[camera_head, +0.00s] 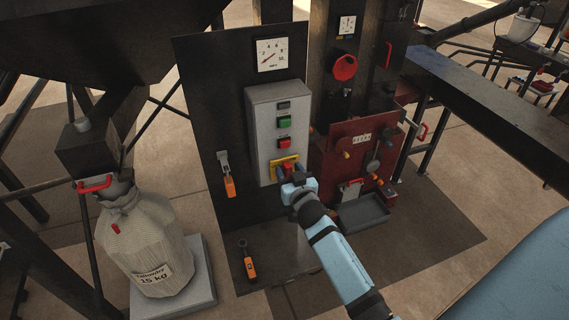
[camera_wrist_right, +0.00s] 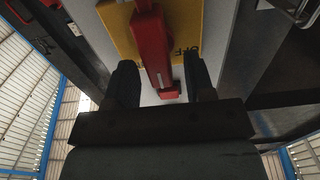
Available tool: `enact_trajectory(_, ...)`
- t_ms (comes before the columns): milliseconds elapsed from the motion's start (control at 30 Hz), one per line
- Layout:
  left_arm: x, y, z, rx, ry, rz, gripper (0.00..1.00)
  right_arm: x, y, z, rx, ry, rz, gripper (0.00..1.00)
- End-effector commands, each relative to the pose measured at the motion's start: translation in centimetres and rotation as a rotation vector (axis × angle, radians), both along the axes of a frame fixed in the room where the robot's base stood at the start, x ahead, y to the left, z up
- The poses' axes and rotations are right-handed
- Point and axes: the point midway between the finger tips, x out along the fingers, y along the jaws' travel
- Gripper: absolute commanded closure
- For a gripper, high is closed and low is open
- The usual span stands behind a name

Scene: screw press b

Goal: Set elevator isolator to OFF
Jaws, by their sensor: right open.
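The elevator isolator is a red handle on a yellow plate (camera_head: 274,168), low on a grey control box (camera_head: 262,108). In the right wrist view the red handle (camera_wrist_right: 152,45) runs down between my fingers, with the letters "OFF" on the yellow plate (camera_wrist_right: 190,28) to its right. My right gripper (camera_wrist_right: 161,85) is open, one finger on each side of the handle; I cannot tell whether either touches it. In the head view the right gripper (camera_head: 293,180) is in front of the isolator and hides part of it. My left gripper is not in view.
Green (camera_head: 284,121) and red (camera_head: 284,143) buttons sit above the isolator. An orange-handled tool (camera_head: 229,186) hangs left of the box. A red panel (camera_head: 355,150) and grey tray (camera_head: 363,212) stand close on the right. A sack (camera_head: 147,245) stands at left.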

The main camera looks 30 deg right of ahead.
Motion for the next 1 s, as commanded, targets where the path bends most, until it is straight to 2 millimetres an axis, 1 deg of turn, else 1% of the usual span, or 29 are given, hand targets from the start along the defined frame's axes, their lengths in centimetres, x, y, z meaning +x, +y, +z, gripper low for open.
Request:
enact_trajectory(400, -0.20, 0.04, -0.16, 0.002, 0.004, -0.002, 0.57, -0.09, 0.03, -0.02, 0.000, 0.001, -0.002, 0.51)
enact_trajectory(433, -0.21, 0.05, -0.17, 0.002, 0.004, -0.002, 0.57, -0.09, 0.03, -0.02, 0.000, 0.001, -0.002, 0.53)
enact_trajectory(633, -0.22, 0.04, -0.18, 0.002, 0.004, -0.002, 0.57, -0.09, 0.03, -0.03, 0.000, 0.001, -0.002, 0.99)
enact_trajectory(867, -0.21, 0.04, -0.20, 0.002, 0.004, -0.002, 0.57, -0.07, 0.05, -0.04, -0.009, 0.003, -0.002, 1.00)
enact_trajectory(1000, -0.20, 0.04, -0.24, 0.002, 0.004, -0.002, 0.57, -0.04, 0.12, -0.04, -0.045, 0.012, -0.002, 1.00)
